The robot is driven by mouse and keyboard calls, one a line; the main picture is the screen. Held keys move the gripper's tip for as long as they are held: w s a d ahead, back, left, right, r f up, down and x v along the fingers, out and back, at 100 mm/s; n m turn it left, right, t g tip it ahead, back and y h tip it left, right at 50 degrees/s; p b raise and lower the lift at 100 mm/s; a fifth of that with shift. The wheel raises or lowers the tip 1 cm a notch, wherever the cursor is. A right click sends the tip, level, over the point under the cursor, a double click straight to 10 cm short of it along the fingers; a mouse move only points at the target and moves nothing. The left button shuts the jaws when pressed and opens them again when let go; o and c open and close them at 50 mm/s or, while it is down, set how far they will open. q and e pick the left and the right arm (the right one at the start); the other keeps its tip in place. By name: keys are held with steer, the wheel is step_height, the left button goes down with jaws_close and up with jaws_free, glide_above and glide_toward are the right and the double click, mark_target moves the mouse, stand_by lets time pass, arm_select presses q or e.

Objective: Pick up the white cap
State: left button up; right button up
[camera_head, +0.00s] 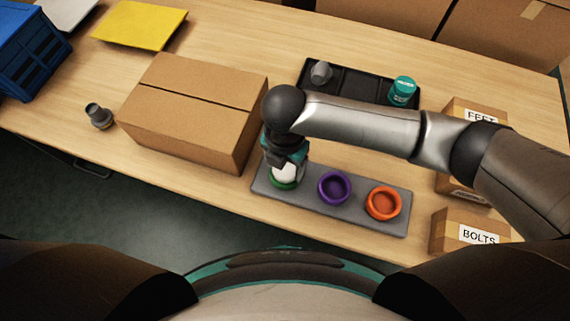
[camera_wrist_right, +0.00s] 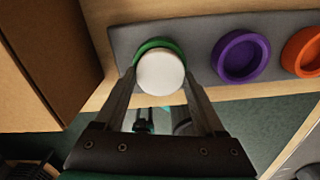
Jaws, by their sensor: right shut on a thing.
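The white cap (camera_head: 285,173) is at the green ring (camera_head: 283,184) on the left end of the grey holder. In the right wrist view the round white cap (camera_wrist_right: 160,73) lies between my right gripper's fingers, with the green ring (camera_wrist_right: 158,44) showing behind it. My right gripper (camera_head: 286,167) points down at the cap and is shut on it; it also shows in the right wrist view (camera_wrist_right: 160,85). I cannot tell whether the cap still touches the ring. My left gripper is not in view.
The grey holder (camera_head: 310,200) also has a purple ring (camera_head: 334,188) and an orange ring (camera_head: 383,203). A closed cardboard box (camera_head: 190,110) stands just left. A black tray (camera_head: 350,84) holds a grey part and a teal container (camera_head: 402,91). A BOLTS box (camera_head: 470,232) is at right.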

step_height(320, 180, up, 20)
steer(key=p, duration=0.6)
steer(key=shift+r+p, duration=0.9)
steer(key=shift+p, duration=0.2)
stand_by(0.6)
step_height(320, 180, up, 5)
steer(key=p, duration=0.6)
glide_above(285, 169)
stand_by(0.5)
steer(key=shift+f, duration=0.1)
